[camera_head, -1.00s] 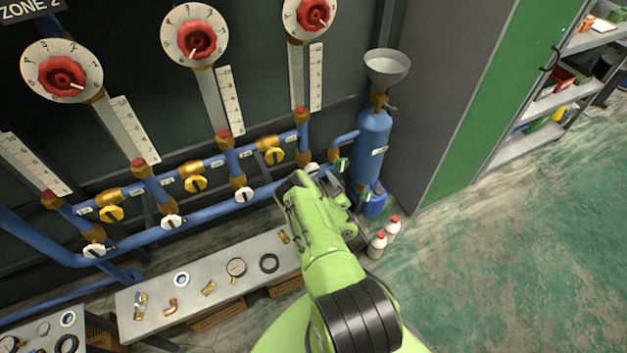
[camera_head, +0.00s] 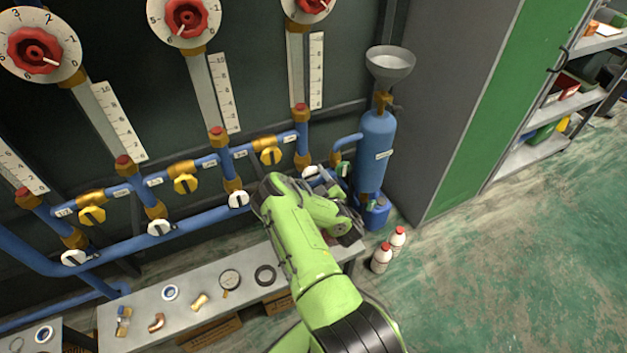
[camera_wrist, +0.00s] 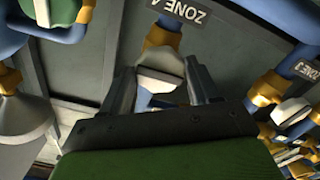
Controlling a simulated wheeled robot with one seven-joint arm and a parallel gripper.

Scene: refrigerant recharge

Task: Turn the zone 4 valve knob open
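The white zone 4 valve knob (camera_wrist: 160,82) sits under a brass fitting below the "ZONE 4" label (camera_wrist: 176,18) in the wrist view. My gripper (camera_wrist: 160,70) is open, with one dark finger on each side of this knob. Gaps seem to show between the fingers and the knob, but contact is hard to judge. In the head view, my gripper (camera_head: 345,225) is near the right end of the blue pipework, partly hidden by my green wrist. A white knob (camera_head: 310,171) shows just above my wrist there, seemingly the same one.
A blue cylinder (camera_head: 376,150) with a grey funnel (camera_head: 390,62) stands close right of my gripper. Another white knob (camera_head: 238,199) is to the left. A bench (camera_head: 190,312) with small parts lies below, and two bottles (camera_head: 382,258) stand on the floor.

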